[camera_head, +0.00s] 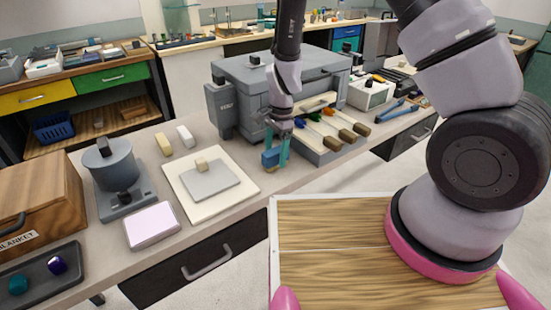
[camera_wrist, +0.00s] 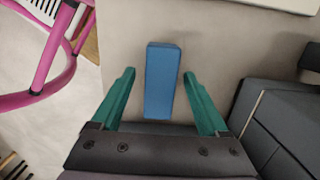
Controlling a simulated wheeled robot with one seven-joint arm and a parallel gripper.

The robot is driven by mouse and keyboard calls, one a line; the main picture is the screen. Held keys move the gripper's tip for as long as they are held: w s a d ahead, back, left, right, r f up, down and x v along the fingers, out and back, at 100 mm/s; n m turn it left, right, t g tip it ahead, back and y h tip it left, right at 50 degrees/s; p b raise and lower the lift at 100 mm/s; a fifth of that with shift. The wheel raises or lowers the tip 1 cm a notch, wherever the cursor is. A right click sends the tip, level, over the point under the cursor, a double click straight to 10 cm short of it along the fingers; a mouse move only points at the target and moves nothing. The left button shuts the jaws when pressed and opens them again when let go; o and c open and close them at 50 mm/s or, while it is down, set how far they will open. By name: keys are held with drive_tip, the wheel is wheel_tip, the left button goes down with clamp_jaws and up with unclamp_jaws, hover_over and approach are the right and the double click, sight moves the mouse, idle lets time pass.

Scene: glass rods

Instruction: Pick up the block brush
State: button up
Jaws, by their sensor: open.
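The block brush appears as a plain blue block (camera_wrist: 161,80), between the two teal fingers of my open gripper (camera_wrist: 158,74) in the wrist view. No bristles can be made out.
The grey furnace-like machine (camera_head: 262,78) stands close behind my gripper. A rack with several wooden-handled tools (camera_head: 333,130) is just right of it. A cream board with a grey plate (camera_head: 212,180) lies to the left. A pink-topped pad (camera_head: 151,225) is at the front edge.

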drive_tip(key=shift+f, duration=0.25)
idle(0.3)
clamp_jaws()
